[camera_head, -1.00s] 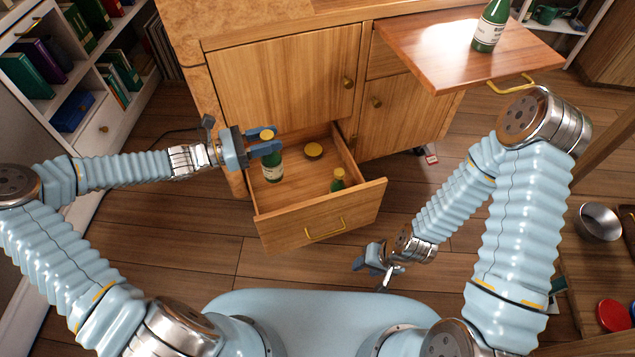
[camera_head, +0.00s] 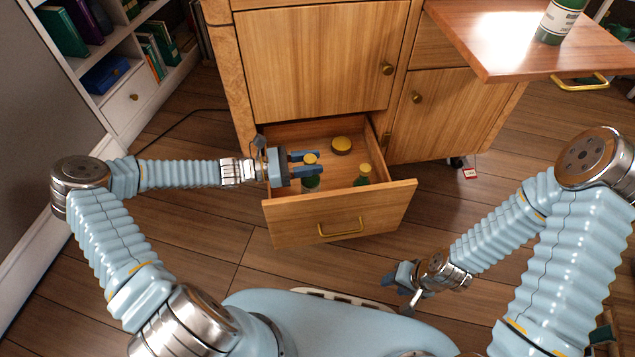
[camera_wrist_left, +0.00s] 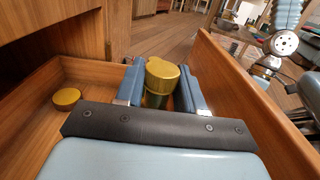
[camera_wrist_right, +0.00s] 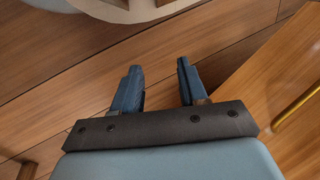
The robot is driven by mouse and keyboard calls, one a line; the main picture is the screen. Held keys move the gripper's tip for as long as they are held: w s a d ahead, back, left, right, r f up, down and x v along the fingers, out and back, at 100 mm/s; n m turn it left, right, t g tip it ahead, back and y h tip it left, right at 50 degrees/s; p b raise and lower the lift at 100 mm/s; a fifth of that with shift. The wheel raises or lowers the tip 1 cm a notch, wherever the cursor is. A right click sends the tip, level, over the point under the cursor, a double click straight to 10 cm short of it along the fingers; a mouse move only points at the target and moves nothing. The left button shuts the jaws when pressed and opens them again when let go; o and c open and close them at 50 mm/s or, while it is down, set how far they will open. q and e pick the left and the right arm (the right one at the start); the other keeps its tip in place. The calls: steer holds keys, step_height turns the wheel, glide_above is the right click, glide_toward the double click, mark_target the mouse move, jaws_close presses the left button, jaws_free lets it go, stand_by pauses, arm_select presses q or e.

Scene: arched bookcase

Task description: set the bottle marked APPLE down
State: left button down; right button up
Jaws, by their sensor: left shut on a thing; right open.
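My left gripper (camera_head: 312,164) is shut on a green bottle (camera_head: 311,183) with a yellow cap, low inside the open drawer (camera_head: 335,221). The bottle looks upright; its label cannot be read, and I cannot tell if its base touches the drawer floor. In the left wrist view its yellow cap (camera_wrist_left: 160,70) shows between the fingers. A second green bottle (camera_head: 362,181) with a yellow cap stands to the right in the drawer. A third green bottle (camera_head: 560,18) with a white label stands on the pull-out board. My right gripper (camera_head: 400,289) is open and empty; its fingers also show apart in the right wrist view (camera_wrist_right: 158,75).
A round yellow lid-like thing (camera_head: 342,145) is at the back of the drawer. The pull-out board (camera_head: 490,50) juts out at upper right. A cabinet door (camera_head: 320,65) is closed above the drawer. A white bookcase (camera_head: 125,100) stands left. The drawer's front middle looks clear.

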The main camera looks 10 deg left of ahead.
mark_target(310, 179)
arm_select(q)
step_height(310, 179, down, 7)
steer(key=shift+r+b, duration=0.1)
steer(key=shift+b, duration=0.55)
steer(key=c, duration=0.7)
jaws_free()
steer(key=shift+a, duration=0.1)
steer(key=p+v, duration=0.1)
steer(key=v, duration=1.1)
